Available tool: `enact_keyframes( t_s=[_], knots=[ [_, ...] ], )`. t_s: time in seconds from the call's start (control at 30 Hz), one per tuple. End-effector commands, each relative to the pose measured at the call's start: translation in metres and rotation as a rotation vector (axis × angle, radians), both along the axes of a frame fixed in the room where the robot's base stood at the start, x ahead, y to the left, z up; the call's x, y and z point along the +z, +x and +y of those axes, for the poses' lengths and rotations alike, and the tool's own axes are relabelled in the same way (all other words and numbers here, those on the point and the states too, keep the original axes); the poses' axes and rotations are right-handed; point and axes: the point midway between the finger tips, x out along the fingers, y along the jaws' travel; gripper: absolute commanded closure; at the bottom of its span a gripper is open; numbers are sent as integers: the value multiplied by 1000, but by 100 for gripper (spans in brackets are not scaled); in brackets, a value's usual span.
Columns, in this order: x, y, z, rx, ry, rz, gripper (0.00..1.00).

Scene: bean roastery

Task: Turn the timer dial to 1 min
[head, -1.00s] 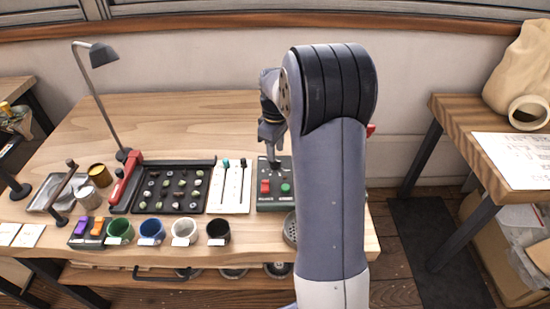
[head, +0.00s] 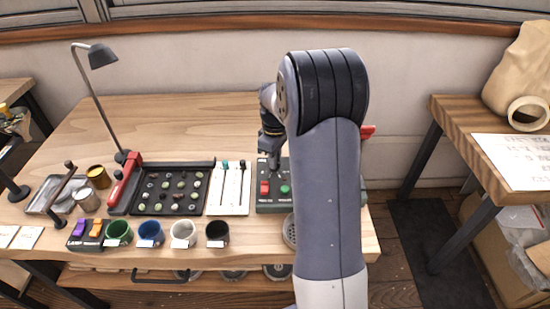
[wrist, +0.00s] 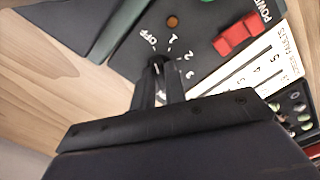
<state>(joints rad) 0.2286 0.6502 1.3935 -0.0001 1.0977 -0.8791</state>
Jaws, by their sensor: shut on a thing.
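The timer dial (wrist: 158,67) is on a dark panel (wrist: 130,45) in the wrist view, mostly hidden between my fingertips. Printed marks OFF, 1, 2 and 3 curve around its far side. A small pale mark shows at the dial, but I cannot tell clearly which number it points to. My gripper (wrist: 160,78) is shut on the dial. In the head view my gripper (head: 271,160) reaches down to the back of the green control box (head: 275,206), and the dial cannot be made out there.
A red switch (wrist: 235,35) and an orange-brown lamp (wrist: 172,21) are near the dial. The head view shows a green button (head: 285,190), a white slider panel (head: 230,188) and a black bean tray (head: 172,208) to the left. Coloured cups line the front edge.

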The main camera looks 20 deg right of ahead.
Motion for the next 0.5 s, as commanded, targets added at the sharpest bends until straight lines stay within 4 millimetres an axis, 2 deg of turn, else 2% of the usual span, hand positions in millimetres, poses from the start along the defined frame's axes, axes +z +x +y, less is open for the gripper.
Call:
enact_keyframes(
  t_s=[0.5],
  knots=[
    [1,0,0,-70,1,1,100]
  ],
)
